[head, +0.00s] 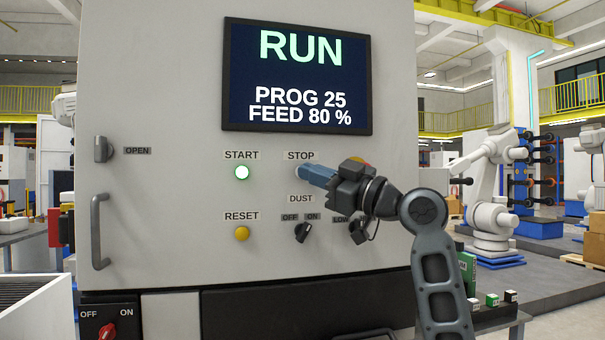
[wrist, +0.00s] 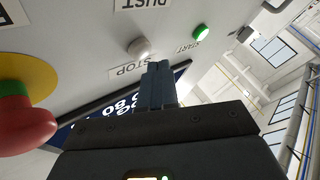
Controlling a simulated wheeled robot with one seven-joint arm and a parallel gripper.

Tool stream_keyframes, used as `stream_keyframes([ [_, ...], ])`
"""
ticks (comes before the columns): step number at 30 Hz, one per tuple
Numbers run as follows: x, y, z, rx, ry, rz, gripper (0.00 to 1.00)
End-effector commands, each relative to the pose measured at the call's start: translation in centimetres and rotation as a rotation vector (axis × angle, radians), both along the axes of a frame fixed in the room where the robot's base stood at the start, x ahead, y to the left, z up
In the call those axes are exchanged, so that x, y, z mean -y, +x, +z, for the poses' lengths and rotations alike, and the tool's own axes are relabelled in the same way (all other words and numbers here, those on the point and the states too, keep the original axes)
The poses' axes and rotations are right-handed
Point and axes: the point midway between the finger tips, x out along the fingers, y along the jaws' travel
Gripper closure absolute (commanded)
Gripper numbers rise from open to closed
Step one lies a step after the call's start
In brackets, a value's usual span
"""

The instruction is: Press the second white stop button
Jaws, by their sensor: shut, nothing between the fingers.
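The white stop button (wrist: 139,47) shows in the wrist view beside its STOP label (wrist: 132,66). In the head view it is mostly hidden behind my fingertips, under the STOP label (head: 301,155). My gripper (head: 306,174) is shut and empty, its blue fingers pointing at the panel by that button. In the wrist view the fingertips (wrist: 158,66) look close to the button, a little to one side; I cannot tell whether they touch it. The screen (head: 297,78) reads RUN, PROG 25, FEED 80 %. I see only one white stop button.
The lit START button (head: 242,172) is left of STOP, above the yellow RESET button (head: 242,233). The DUST knob (head: 302,232) is below. A red mushroom button (wrist: 25,125) on a yellow plate is near my gripper. A door handle (head: 99,231) projects at left.

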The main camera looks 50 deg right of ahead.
Motion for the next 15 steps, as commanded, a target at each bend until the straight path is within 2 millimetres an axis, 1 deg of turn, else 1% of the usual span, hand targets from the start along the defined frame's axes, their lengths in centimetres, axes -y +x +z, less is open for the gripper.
stream_keyframes([
  [8,0.40,0.64,-0.02,0.001,-0.001,0.000,1.00],
  [15,0.43,0.66,0.04,0.000,0.000,0.000,1.00],
])
